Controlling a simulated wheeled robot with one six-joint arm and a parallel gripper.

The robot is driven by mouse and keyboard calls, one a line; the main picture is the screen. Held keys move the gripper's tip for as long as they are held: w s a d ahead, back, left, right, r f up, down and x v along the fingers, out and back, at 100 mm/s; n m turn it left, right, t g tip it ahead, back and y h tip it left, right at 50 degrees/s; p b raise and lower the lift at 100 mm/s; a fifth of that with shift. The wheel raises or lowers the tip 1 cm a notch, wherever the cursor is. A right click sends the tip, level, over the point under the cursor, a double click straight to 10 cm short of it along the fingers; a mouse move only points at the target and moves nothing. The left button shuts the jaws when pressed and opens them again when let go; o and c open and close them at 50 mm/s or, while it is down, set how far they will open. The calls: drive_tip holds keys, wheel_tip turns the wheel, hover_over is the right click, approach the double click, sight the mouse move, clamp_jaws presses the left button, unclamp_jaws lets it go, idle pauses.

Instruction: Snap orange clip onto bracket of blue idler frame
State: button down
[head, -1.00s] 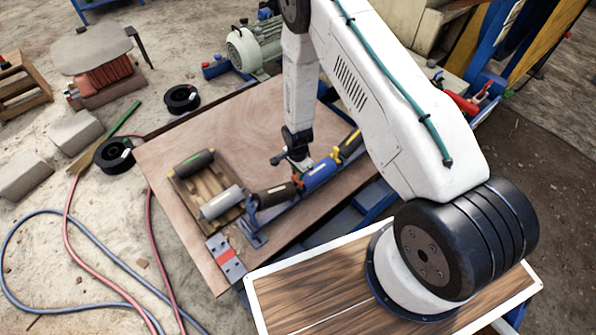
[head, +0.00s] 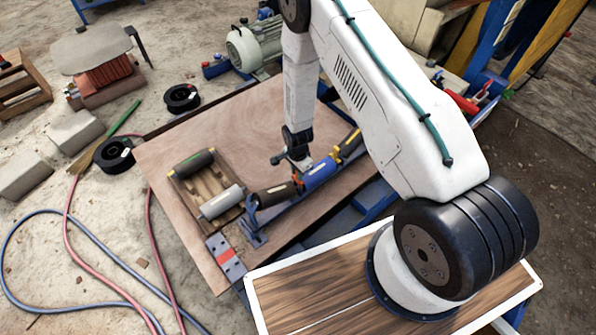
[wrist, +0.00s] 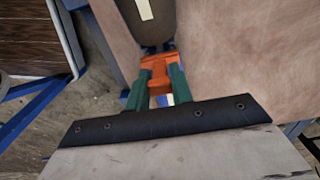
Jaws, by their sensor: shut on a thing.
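The orange clip (wrist: 158,72) is between the green fingers of my gripper (wrist: 160,84) in the wrist view. My gripper is shut on it. The clip is close to the end of a dark brown roller (wrist: 150,20); I cannot tell whether it touches the bracket there. In the head view my gripper (head: 299,165) is low over the blue idler frame (head: 253,232), between the brown roller (head: 272,194) and the blue roller (head: 321,173).
The frame lies along the near right edge of a wooden board (head: 250,125). A small pallet with a dark roller (head: 194,163) and a grey roller (head: 221,202) is on its left. A grey and red plate (head: 226,258) is at the near corner. The board's far middle is clear.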

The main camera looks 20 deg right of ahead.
drive_tip(key=shift+f, duration=1.35)
drive_tip(key=shift+r, duration=0.1)
drive_tip(key=shift+r, duration=0.95)
drive_tip(key=shift+f, duration=1)
idle(0.8)
drive_tip(key=c, duration=1.1)
unclamp_jaws()
drive_tip(key=shift+c, duration=0.2)
drive_tip(key=shift+r, duration=3.85)
